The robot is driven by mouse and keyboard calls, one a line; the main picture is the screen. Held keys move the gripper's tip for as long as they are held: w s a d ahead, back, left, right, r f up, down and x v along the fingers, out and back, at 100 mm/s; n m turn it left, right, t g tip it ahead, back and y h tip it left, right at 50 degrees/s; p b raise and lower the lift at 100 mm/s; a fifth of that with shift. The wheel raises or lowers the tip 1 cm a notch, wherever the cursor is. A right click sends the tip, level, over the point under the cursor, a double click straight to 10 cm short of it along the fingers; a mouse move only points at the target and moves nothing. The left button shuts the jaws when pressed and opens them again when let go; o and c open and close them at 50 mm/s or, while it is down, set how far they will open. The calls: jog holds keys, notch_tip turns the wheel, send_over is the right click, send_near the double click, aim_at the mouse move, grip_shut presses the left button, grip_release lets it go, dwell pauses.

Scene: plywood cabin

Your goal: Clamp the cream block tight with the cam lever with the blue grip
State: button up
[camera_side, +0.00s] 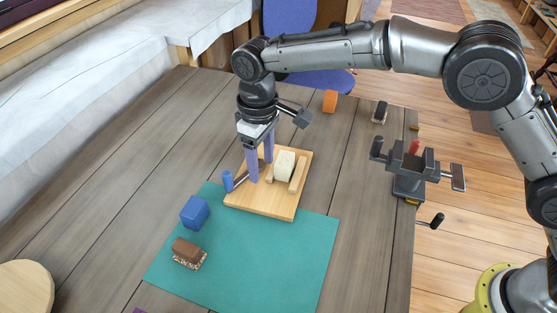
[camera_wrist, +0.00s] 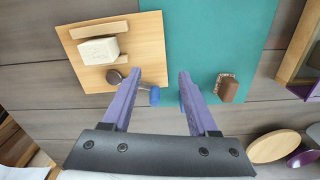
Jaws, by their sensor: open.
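The cream block (camera_side: 284,165) lies on a light wooden board (camera_side: 268,209), beside a wooden rail (camera_side: 298,174) on its right in the side view. A thin wooden strip (camera_side: 269,174) stands on its other side. The cam lever shows a dark round cam (camera_wrist: 113,77) and a blue grip (camera_wrist: 154,96) that reaches out past the board's edge; the grip also shows in the side view (camera_side: 228,181). My gripper (camera_side: 261,172) is open and empty, pointing down, with its purple fingers beside the lever. In the wrist view the grip appears between the fingers (camera_wrist: 157,76). Whether they touch it I cannot tell.
A teal mat (camera_side: 255,258) carries a blue cube (camera_side: 195,212) and a brown-topped brush (camera_side: 188,252). An orange block (camera_side: 330,101) and another brush (camera_side: 380,112) lie behind. A metal vise (camera_side: 411,169) sits at the table's right edge.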

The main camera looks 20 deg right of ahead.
jog(key=shift+s+d+r, duration=0.45)
jog(key=shift+s+d, duration=0.15)
jog(key=shift+s, duration=0.2)
jog(key=shift+s+d+r, duration=0.4)
jog(key=shift+s+d, duration=0.15)
jog(key=shift+s, duration=0.25)
